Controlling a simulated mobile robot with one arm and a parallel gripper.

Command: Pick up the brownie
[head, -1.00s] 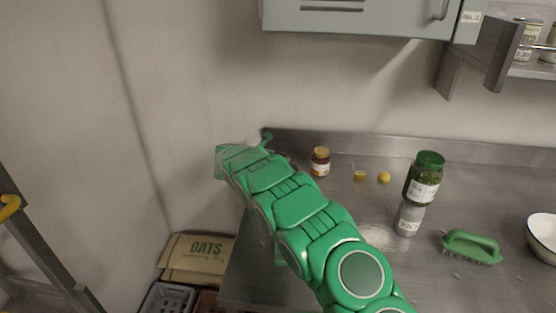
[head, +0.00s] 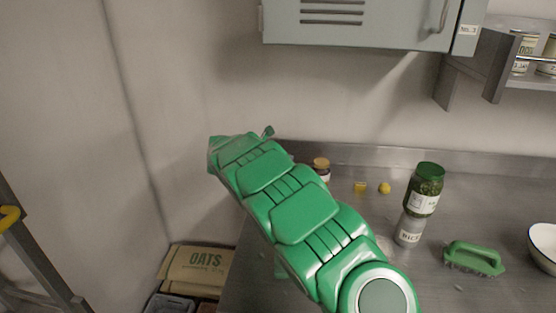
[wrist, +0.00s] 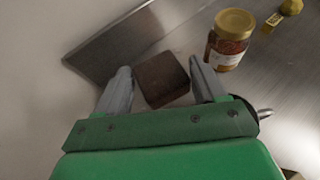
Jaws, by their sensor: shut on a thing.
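The brownie (wrist: 161,79) is a dark brown square block between the two grey fingers of my gripper (wrist: 160,85) in the wrist view. My gripper is shut on it. In the head view my green arm (head: 290,200) reaches to the back left corner of the steel counter and hides the brownie and most of the gripper.
A jar with a yellow lid (wrist: 231,38) stands close right of the gripper. Small yellow pieces (head: 372,188), a green-lidded jar (head: 426,185) on a grey tin (head: 409,229), a green brush (head: 474,257) and a white bowl (head: 544,245) are further right. A wall cabinet (head: 360,22) hangs above.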

